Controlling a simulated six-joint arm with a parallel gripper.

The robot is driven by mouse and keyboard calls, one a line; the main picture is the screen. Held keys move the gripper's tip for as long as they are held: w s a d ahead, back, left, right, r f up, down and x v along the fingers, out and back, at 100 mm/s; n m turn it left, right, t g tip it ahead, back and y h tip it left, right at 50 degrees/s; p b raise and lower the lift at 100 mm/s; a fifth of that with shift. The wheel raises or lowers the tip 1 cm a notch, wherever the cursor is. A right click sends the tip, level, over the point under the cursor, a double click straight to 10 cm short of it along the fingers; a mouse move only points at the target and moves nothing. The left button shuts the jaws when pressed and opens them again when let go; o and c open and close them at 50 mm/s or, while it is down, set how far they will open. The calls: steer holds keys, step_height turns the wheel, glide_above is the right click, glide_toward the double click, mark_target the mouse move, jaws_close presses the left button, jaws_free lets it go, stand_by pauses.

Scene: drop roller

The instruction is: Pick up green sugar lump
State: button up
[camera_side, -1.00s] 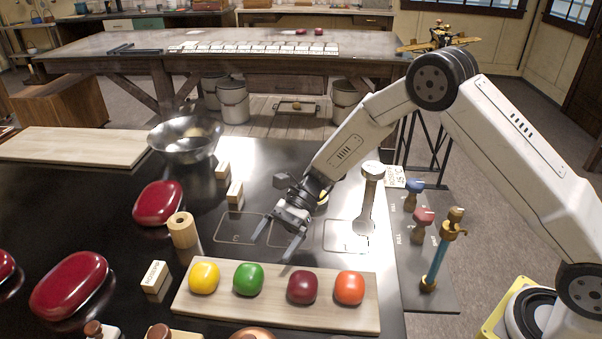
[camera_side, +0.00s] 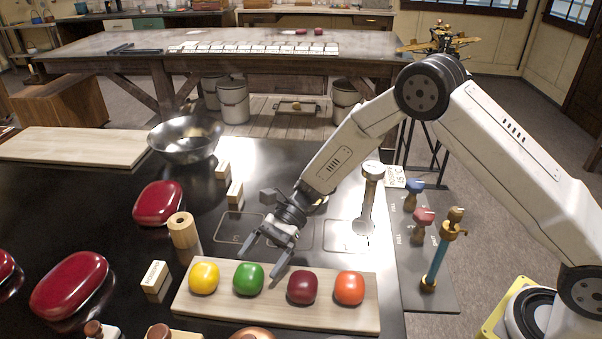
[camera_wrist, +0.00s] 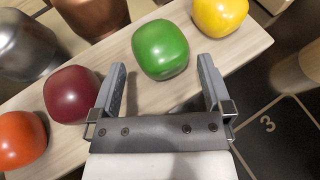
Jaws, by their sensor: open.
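The green sugar lump (camera_side: 248,279) sits on a pale wooden board, between the yellow lump (camera_side: 204,277) and the dark red lump (camera_side: 302,287). It also shows in the wrist view (camera_wrist: 160,49), ahead of and between my fingers. My gripper (camera_side: 260,262) is open and empty, just behind and above the green lump. In the wrist view, my gripper (camera_wrist: 163,88) has the dark red lump (camera_wrist: 72,94) close outside its left finger. I see no contact with the green lump.
The wooden board (camera_side: 340,318) also carries an orange lump (camera_side: 349,288) at its right end. A wooden roller (camera_side: 182,230), a small labelled block (camera_side: 155,277) and a red lidded dish (camera_side: 158,203) stand to the left. Valve handles (camera_side: 423,217) stand at the right.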

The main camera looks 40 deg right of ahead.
mark_target(251, 267)
steer(key=shift+x, duration=2)
steer(key=shift+c, duration=0.2)
steer(key=shift+r, duration=0.1)
steer(key=c, duration=1)
steer(key=shift+r, duration=0.1)
steer(key=shift+r, duration=0.7)
steer(key=shift+s+d+r, duration=1.05)
steer(key=shift+s+r, duration=0.85)
steer(key=shift+s, duration=0.2)
steer(key=shift+s+d+r, duration=1.05)
steer(key=shift+s+r, duration=0.85)
steer(key=shift+s, duration=0.15)
steer(key=shift+s+d+r, duration=1.05)
steer(key=shift+s+r, duration=0.85)
steer(key=shift+s, duration=0.2)
